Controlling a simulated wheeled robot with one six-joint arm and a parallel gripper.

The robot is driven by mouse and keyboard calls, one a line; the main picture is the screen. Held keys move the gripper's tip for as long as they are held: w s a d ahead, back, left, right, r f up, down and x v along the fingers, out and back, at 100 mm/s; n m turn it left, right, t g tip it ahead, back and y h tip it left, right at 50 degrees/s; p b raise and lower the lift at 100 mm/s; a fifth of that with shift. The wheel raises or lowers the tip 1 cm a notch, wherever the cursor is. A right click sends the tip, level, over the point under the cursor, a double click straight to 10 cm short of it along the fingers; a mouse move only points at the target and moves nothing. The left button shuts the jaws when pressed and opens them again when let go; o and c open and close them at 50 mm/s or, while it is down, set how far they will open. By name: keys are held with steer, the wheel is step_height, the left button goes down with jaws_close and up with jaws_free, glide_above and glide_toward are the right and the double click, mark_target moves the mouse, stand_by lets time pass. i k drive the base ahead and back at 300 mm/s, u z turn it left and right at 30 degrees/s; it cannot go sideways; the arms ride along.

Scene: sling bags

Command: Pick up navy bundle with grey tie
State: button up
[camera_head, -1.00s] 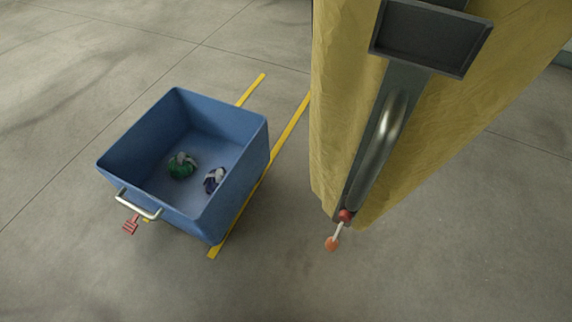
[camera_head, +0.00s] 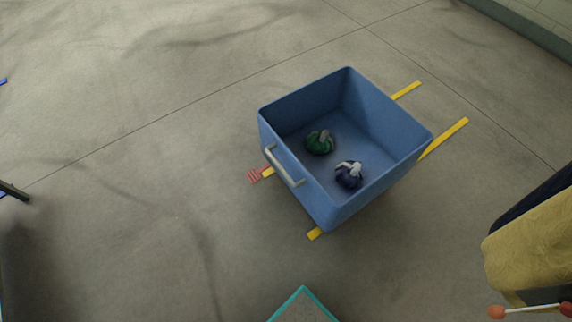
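The navy bundle with a pale grey tie (camera_head: 346,180) lies on the floor of a blue open-topped bin (camera_head: 295,181), towards the bin's near right side. A green bundle with a grey tie (camera_head: 316,146) lies in the same bin, behind and to the left of the navy one, with a small gap between them. Both bundles show clearly from above. My gripper is not in this view.
The bin has a pale metal handle (camera_head: 284,166) and stands over yellow floor lines (camera_head: 443,138). A yellow fabric bag (camera_head: 530,252) hangs at the right edge, beside orange-red knobs. A teal-edged corner (camera_head: 303,306) shows at the bottom. Bare concrete lies left of the bin.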

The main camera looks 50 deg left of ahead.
mark_target(349, 173)
steer(key=u, duration=1.2)
steer(key=i, duration=1)
